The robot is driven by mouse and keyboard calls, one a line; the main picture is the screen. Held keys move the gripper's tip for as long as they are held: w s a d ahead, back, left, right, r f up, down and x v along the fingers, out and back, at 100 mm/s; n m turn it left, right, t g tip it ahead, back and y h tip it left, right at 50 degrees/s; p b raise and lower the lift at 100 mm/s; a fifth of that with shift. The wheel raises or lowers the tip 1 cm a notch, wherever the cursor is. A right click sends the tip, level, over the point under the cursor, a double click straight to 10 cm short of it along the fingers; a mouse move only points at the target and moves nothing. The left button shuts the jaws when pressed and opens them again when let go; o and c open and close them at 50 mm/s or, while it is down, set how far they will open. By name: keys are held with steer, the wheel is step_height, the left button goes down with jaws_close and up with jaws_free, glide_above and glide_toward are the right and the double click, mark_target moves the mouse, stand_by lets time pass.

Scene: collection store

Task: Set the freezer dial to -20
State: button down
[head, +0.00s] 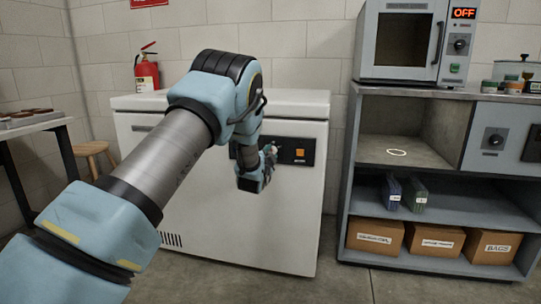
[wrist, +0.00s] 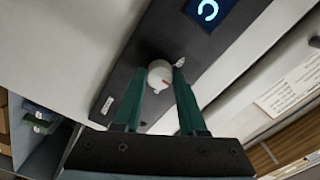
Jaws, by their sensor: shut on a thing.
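The white chest freezer (head: 245,215) stands against the back wall in the head view, with a black control panel (head: 300,150) on its front. In the wrist view the pale round dial (wrist: 160,75) with a red mark sits on the dark panel (wrist: 130,90). My gripper (wrist: 163,72) has its two green fingers on either side of the dial, shut on it. In the head view my gripper (head: 269,158) is at the panel, and my arm hides part of the panel and the dial. Small white labels lie near the dial, too small to read.
A display (wrist: 208,10) with a blue ring symbol is lit on the panel. A shelf unit (head: 440,95) with an oven (head: 400,80) reading OFF stands right of the freezer. A stool (head: 92,150) and fire extinguisher (head: 147,75) are left. Floor is clear in front.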

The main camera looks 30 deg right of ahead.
steer(key=shift+c, duration=2.3)
jaws_free()
steer(key=v, duration=1.1)
steer(key=shift+p, duration=0.45)
steer(key=shift+w, duration=0.1)
